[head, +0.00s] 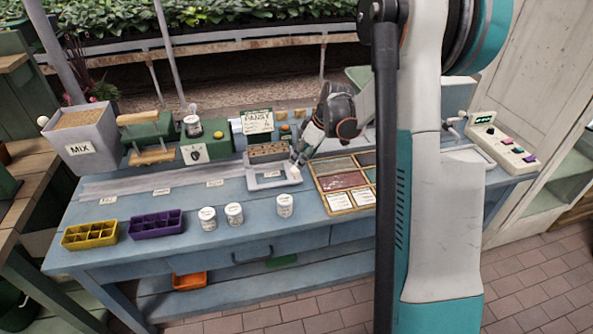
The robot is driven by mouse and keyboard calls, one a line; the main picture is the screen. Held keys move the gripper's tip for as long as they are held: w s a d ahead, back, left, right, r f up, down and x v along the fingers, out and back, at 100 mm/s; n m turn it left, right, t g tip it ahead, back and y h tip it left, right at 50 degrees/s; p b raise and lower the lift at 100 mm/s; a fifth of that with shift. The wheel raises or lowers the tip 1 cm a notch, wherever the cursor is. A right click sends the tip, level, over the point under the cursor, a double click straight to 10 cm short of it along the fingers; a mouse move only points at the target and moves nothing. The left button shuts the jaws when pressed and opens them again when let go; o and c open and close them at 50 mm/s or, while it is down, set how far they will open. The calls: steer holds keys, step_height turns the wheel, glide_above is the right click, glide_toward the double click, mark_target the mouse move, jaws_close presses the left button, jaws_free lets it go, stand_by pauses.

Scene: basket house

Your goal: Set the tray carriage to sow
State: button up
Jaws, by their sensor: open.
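The tray carriage (262,184) is a light grey frame at the right end of a pale rail (140,184) on the blue bench. Small label cards stand along the rail's front; their words are too small to read, so I cannot tell which says sow. A brown celled block (267,153) shows just behind the carriage. My gripper (299,161) is open and points down at the carriage's right side, by a small white part (295,172). I cannot tell whether the fingers touch it.
Behind the rail stand the MIX bin (85,135), green machines (150,135) and a PANSY sign (257,121). In front are yellow (90,235) and purple (156,223) cell trays and white jars (234,214). A compartment tray (344,180) lies right of the carriage.

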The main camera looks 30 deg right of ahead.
mark_target(295, 169)
steer(key=b+x, duration=0.1)
steer(key=x, duration=0.6)
steer(key=shift+b, duration=0.4)
steer(key=shift+c, duration=0.6)
steer(key=shift+a, duration=0.1)
jaws_close()
